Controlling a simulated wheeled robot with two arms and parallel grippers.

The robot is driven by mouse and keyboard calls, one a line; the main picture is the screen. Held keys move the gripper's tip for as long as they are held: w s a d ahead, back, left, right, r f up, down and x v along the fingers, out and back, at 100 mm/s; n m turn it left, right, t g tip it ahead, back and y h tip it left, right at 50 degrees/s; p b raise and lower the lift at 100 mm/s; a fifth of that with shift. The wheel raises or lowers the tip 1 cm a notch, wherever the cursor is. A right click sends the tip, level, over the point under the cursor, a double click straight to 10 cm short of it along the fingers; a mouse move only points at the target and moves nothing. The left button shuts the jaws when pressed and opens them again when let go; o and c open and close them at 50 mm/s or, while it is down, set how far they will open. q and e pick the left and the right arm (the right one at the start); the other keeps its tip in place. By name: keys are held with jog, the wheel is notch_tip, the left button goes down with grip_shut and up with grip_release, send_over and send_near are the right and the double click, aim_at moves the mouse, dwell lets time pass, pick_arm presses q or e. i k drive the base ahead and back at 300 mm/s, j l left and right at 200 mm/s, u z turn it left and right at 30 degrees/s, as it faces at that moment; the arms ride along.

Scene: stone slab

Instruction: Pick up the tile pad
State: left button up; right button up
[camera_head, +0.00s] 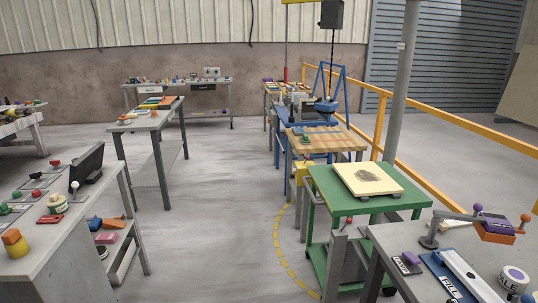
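I cannot tell for certain which object is the tile pad. A flat, square cream slab (368,179) with a dark oval patch on its top lies on a green cart (328,183) right of the middle. Small orange and yellow block-like items (14,242) sit on the grey bench at the left. Neither of my grippers shows in this view.
A grey bench (60,238) with a dark monitor-like panel (87,166) stands at the left. Another grey bench (400,236) with a lever device (490,227) stands at the lower right. Open concrete floor (215,215) lies between. A yellow railing (440,121) runs along the right.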

aim_at(304, 140)
jog(key=i, duration=2.6)
jog(key=i+z, duration=0.1)
jog(key=i, duration=0.65)
jog(key=i+j+z, duration=0.1)
jog(key=i, duration=0.65)
jog(key=i+j+z, duration=0.1)
jog(key=i+j, duration=0.15)
jog(key=i, duration=0.5)
jog(key=i+z, duration=0.2)
